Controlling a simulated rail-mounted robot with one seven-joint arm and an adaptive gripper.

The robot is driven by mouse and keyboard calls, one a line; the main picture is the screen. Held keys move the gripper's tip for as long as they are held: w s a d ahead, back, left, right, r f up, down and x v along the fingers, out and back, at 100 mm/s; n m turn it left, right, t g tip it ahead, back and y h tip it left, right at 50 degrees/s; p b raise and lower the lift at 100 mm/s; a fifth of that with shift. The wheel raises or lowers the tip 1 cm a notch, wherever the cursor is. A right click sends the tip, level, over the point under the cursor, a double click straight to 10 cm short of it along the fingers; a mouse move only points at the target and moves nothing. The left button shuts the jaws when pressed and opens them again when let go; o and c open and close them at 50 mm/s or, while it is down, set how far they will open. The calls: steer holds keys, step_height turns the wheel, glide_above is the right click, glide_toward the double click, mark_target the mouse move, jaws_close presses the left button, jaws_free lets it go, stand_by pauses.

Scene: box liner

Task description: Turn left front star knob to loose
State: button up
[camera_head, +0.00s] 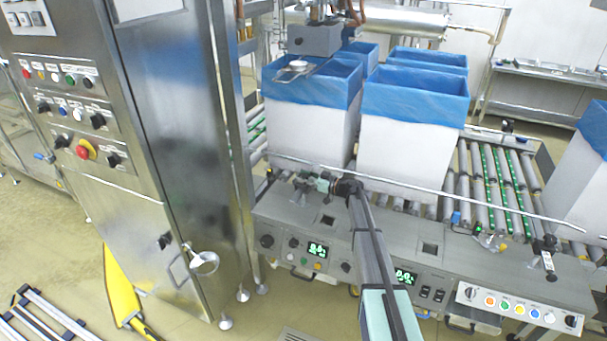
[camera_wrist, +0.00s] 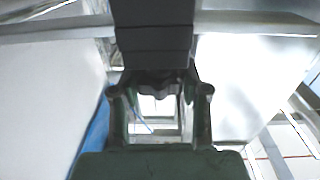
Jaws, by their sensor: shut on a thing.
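My gripper (camera_head: 322,184) is at the front rail of the conveyor, at its left part, below the blue-lined white boxes. In the wrist view my gripper (camera_wrist: 160,100) has a green finger on each side. A dark lobed knob (camera_wrist: 157,82) sits between the fingers, and they are closed on it. I take it for the left front star knob. In the head view my gripper and its wrist cover most of the knob, so its turn angle cannot be read.
White boxes with blue liners (camera_head: 410,135) stand on the rollers just behind the rail (camera_head: 430,190). A grey control panel (camera_head: 520,305) with coloured buttons is at the front right. A tall steel cabinet (camera_head: 180,130) stands left. Bare rollers (camera_head: 490,180) show at the right.

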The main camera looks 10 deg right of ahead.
steer(key=shift+w+n+g+y, duration=0.3)
steer(key=shift+n+g+y, duration=0.5)
steer(key=shift+g, duration=0.4)
steer(key=shift+s+n+g, duration=0.25)
steer(key=shift+n+g, duration=0.15)
steer(key=o, duration=1.2)
steer(key=shift+a, duration=0.1)
steer(key=shift+c, duration=0.2)
steer(key=v, duration=1.2)
